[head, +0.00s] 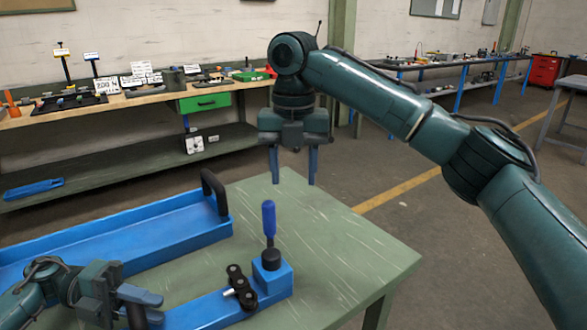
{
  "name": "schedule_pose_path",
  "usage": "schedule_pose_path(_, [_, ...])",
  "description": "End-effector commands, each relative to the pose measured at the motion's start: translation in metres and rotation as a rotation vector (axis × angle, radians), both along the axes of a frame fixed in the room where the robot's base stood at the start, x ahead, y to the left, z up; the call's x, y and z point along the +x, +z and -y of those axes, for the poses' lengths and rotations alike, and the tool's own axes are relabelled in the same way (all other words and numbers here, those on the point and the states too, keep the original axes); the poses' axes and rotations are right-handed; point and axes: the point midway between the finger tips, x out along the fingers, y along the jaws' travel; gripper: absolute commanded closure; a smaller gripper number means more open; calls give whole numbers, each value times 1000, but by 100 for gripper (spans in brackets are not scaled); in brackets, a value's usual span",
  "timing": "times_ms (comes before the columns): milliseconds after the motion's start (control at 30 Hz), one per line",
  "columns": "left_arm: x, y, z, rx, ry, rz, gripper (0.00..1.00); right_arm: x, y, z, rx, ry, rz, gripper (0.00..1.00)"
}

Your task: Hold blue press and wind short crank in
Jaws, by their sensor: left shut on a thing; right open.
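A blue fixture (200,312) lies on the green table at the front, a long low bar ending in a block at its right. An upright blue handle (269,218) stands on a black round collar on that block. A short black linked piece (240,288) with a silver pin sits at the block's left side; I cannot tell if it is the crank. My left gripper (148,304), at lower left, is shut on a dark upright piece (137,318) near the bar's left part, mostly hidden by the fingers. My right gripper (293,165) is open and empty, pointing down, above and behind the blue handle.
A long blue tray (130,238) with a black handle (214,190) lies behind the fixture. The green table (350,250) is clear to the right. A workbench (140,100) with tools and a green drawer stands at the back left. Another bench and a red cabinet (545,70) stand far right.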

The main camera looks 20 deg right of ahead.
Motion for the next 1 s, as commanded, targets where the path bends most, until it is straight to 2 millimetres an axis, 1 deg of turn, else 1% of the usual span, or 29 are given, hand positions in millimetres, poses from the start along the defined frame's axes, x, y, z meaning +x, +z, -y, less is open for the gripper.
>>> schedule_pose_path(100, [-2, 0, 0, 0, -7, -2, 100, 0, 0, 0, 0, 0, 0, 53])
schedule_pose_path(133, [-1, 0, 1, 0, -7, -2, 72, 0, 0, 0, 0, 0, 0, 53])
schedule_pose_path(400, [-1, 0, 0, 0, -4, -2, 50, 0, 0, 0, 0, 0, 0, 53])
schedule_pose_path(633, [0, 0, 0, 0, -2, -1, 49, 0, 0, 0, 0, 0, 0, 53])
schedule_pose_path(767, [3, 1, -7, 1, 1, 0, 49, 0, 0, 0, 0, 0, 0, 53])
schedule_pose_path(867, [9, 3, -20, 1, 2, 0, 49, 0, 0, 0, 0, 0, 0, 53])
schedule_pose_path(1000, [22, 9, -48, 1, 4, 0, 49, 0, 0, 0, 0, 0, 0, 53])
